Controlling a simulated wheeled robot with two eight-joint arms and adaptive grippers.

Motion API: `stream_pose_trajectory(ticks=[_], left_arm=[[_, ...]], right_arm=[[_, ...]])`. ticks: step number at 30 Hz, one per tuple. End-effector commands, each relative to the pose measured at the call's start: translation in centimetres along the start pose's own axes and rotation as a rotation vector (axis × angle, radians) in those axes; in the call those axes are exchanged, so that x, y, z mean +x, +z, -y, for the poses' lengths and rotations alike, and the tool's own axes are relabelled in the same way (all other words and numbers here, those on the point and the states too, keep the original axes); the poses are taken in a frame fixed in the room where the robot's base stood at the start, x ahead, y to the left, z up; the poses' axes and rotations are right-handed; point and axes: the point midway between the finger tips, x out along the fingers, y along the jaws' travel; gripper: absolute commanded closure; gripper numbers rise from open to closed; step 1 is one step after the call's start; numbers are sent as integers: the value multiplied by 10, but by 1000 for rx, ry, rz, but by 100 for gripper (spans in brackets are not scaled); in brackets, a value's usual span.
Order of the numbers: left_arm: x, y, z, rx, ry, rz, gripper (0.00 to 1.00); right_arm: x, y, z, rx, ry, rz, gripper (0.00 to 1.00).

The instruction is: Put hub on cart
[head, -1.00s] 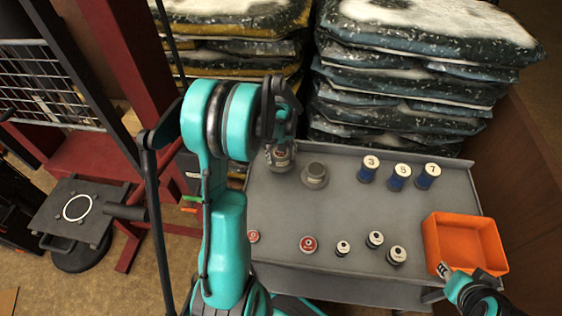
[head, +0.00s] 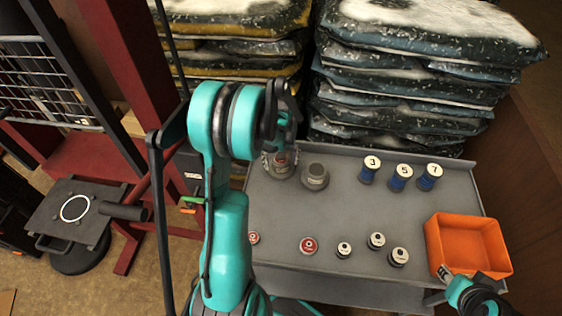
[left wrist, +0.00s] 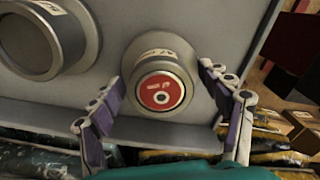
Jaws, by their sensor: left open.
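A grey round hub with a red numbered face (head: 279,165) stands on the back left of the grey cart top (head: 335,215). In the left wrist view the hub (left wrist: 160,92) sits between the fingers of my left gripper (left wrist: 163,84). The fingers are open, one on each side, and look apart from it. In the head view my left gripper (head: 284,140) is at the hub and partly hides it. A second grey hub-like piece (head: 315,176) stands just right of it. My right gripper (head: 452,277) is by the orange bin; its jaws are unclear.
Blue numbered cylinders (head: 400,178) stand at the back right. Small red-topped and black-and-white pieces (head: 344,249) stand near the front edge. An orange bin (head: 468,246) is at right. Stacked bags (head: 400,90) rise behind. A dark plate with a white ring (head: 75,208) is at left.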

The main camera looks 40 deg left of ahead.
Motion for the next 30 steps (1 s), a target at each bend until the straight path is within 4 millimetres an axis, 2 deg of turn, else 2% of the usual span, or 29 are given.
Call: stream_pose_trajectory(ticks=[5, 15, 19, 23, 26, 30], left_arm=[[-13, 0, 0, 0, 0, 0, 23], [-86, 0, 0, 0, 0, 0, 23], [-108, 0, 0, 0, 0, 0, 23], [-120, 0, 0, 1, 0, 0, 23], [-129, 7, -3, 21, 6, -12, 23], [-154, 37, -16, 127, 37, -75, 23]], right_arm=[[-5, -4, 0, 0, 0, 0, 65], [-23, -17, 0, 0, 0, 0, 65], [-28, -20, 0, 0, 0, 0, 65], [-30, -21, 0, 0, 0, 0, 65], [-30, -21, 0, 0, 0, 0, 65], [-30, -21, 0, 0, 0, 0, 65]])
